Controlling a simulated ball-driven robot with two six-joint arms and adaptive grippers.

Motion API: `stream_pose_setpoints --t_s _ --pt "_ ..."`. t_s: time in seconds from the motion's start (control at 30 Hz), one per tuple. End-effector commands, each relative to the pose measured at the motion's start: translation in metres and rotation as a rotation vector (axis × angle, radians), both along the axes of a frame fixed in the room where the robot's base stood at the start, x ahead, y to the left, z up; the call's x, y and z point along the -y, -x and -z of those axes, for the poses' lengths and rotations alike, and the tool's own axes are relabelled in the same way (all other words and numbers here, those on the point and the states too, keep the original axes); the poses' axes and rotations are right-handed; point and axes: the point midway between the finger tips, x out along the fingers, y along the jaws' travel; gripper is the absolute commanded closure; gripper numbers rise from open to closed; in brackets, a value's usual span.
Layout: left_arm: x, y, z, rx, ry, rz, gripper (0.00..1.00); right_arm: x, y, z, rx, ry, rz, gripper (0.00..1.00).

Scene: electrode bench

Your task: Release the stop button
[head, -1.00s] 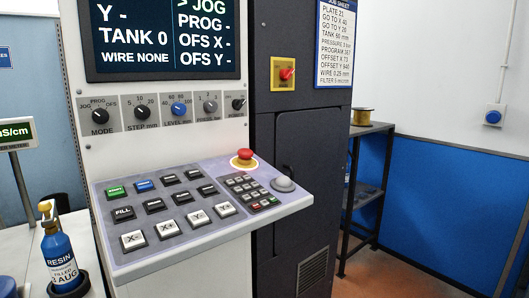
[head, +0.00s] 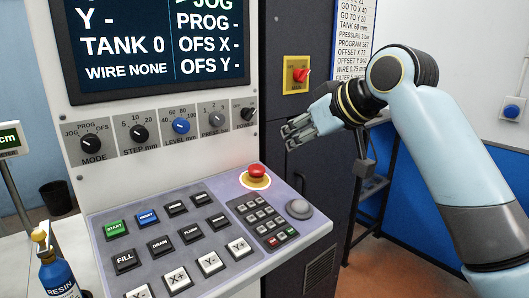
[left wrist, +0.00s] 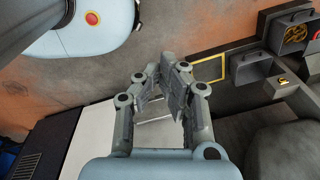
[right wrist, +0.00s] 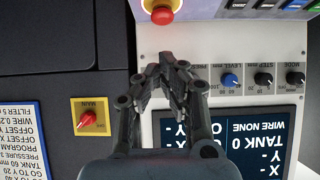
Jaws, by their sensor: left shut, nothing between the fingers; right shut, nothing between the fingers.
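The stop button is a red mushroom button (head: 257,172) on a yellow ring at the back edge of the sloped key panel (head: 285,192). In the right wrist view the red button (right wrist: 162,14) shows at the top, just beyond the fingertips. My right gripper (head: 286,137) is shut and empty, above and to the right of the button, apart from it. It also shows in the right wrist view (right wrist: 165,60). My left gripper (left wrist: 168,68) is shut and empty in the left wrist view, away from the panel; the head view does not show it.
A red main switch (head: 301,75) on a yellow plate is on the dark cabinet behind my right gripper. A row of knobs (head: 181,126) and the screen (head: 160,40) rise behind the panel. A resin bottle (head: 57,272) stands at lower left. A grey knob (head: 299,208) is right of the button.

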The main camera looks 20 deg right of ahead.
Motion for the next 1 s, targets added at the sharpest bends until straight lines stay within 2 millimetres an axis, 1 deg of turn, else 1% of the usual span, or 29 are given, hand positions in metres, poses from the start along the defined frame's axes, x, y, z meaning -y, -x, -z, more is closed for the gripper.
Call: stream_pose_setpoints --t_s 0.03,0.13,0.3,0.53,0.63,0.73,1.0 --pt "0.000 0.000 -0.001 0.000 0.000 0.000 1.00 -0.001 -0.005 -0.012 0.018 -0.002 -0.008 1.00" --pt "0.000 -0.003 -0.001 0.003 0.000 0.000 1.00 -0.002 -0.009 -0.023 0.036 -0.007 -0.018 1.00" --pt "0.000 -0.009 -0.002 0.014 0.000 0.001 1.00 -0.002 -0.010 -0.024 0.039 -0.007 -0.020 1.00" --pt "0.000 -0.011 -0.003 0.016 0.000 0.000 1.00 -0.003 -0.012 -0.023 0.038 -0.009 -0.018 1.00" --pt "0.000 -0.011 -0.004 0.017 0.000 0.000 1.00 -0.006 -0.019 -0.018 0.036 -0.010 -0.019 1.00" --pt "0.000 -0.011 -0.007 0.017 0.000 0.000 1.00 -0.011 -0.032 -0.009 0.034 -0.011 -0.020 1.00" --pt "0.000 -0.010 -0.017 0.016 0.000 0.000 1.00 -0.027 -0.078 0.022 0.035 -0.009 -0.019 1.00"
